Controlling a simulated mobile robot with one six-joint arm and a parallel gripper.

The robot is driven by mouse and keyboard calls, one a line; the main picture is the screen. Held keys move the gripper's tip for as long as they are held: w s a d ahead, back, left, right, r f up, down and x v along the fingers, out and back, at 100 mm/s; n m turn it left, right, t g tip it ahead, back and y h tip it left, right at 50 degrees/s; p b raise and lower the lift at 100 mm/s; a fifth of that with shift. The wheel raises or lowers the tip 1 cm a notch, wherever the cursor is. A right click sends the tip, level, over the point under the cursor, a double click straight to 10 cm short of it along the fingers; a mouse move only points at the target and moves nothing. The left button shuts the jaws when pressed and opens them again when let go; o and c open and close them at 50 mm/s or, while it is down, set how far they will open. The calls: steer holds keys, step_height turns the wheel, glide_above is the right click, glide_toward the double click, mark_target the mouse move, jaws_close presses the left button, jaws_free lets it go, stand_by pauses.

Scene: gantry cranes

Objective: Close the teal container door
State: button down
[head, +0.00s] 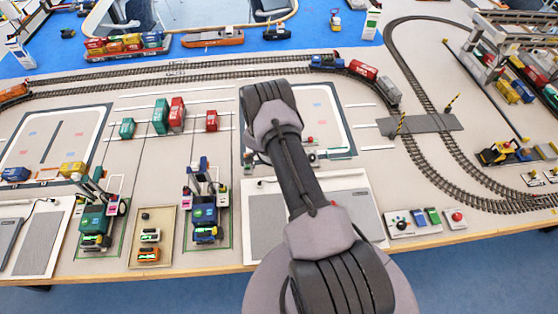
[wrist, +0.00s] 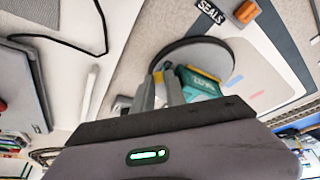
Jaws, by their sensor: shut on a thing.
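How far the door stands open cannot be told. In the head view my arm hides my gripper and this container.
A SEALS label (wrist: 211,12) and an orange block (wrist: 246,12) lie beyond the plate. A black cable (wrist: 60,40) and a white rod (wrist: 88,92) are at left. In the head view, a button panel (head: 426,221) sits at the front right.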

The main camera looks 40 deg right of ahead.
steer(key=shift+w+a+f+m+g+b, duration=0.1)
steer(key=shift+w+m+g+b, duration=0.15)
steer(key=shift+m+b, duration=0.4)
steer(key=shift+w+a+m+g+b, duration=0.15)
steer(key=shift+m+g+b, duration=0.2)
steer(key=shift+m+b, duration=0.3)
